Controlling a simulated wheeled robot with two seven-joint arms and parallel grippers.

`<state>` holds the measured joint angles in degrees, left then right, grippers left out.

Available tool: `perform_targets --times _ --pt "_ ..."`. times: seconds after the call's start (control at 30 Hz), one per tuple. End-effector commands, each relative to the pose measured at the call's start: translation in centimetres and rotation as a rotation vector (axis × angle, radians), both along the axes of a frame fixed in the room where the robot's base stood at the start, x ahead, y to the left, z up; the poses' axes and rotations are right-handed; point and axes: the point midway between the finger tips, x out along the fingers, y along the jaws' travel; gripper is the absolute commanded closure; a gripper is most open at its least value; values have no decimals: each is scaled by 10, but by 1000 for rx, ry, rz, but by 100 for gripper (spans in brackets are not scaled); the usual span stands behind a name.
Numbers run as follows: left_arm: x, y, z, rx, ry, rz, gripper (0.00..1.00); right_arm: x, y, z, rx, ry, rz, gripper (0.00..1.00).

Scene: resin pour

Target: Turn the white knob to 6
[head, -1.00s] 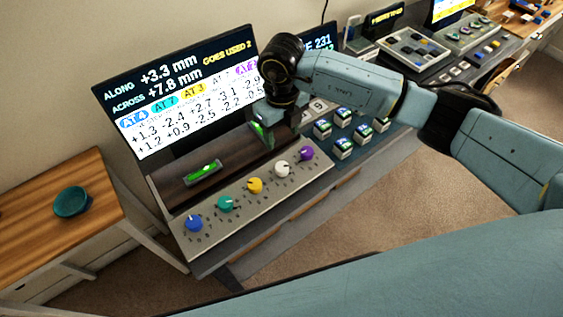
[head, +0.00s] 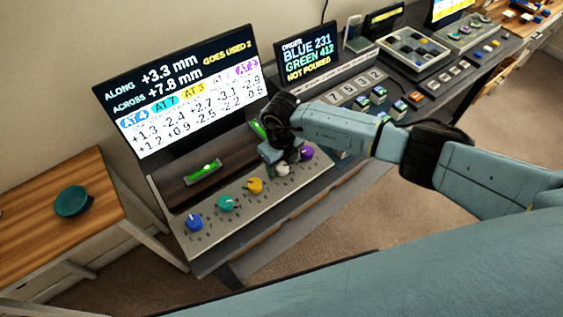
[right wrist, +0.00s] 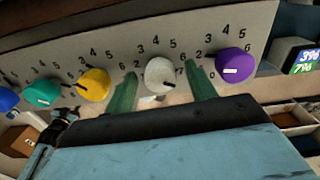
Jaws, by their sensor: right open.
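The white knob (right wrist: 160,75) sits on the grey sloped panel (head: 225,236) between the yellow knob (head: 255,186) and the purple knob (head: 307,153). My right gripper (right wrist: 158,85) is open, with one green finger on each side of the white knob in the right wrist view. I cannot tell whether the fingers touch it. In the head view the white knob (head: 283,169) is partly covered by my right gripper (head: 283,163). Numbers ring the knob; its exact setting is hard to read. My left gripper is not in view.
A teal knob (head: 225,203) and a blue knob (head: 194,223) are further left on the panel. A display (head: 180,90) and a green level (head: 203,172) stand behind. A wooden table (head: 50,220) with a teal dish (head: 72,201) is at left.

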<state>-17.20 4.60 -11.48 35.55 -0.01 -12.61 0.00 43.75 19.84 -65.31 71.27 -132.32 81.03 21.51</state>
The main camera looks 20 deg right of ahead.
Motion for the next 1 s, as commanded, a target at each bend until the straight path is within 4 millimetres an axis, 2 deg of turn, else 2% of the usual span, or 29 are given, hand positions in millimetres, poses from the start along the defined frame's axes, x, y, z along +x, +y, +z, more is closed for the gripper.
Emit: perform_targets --times 0.1,0.43,0.73,1.0 --pt "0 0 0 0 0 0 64 0 0 0 0 0 0 46" --pt "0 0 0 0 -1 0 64 0 0 0 0 0 0 89" --pt "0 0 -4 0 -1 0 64 0 0 0 -1 0 40 89" --pt "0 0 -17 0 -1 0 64 0 0 -1 -2 -1 204 89"
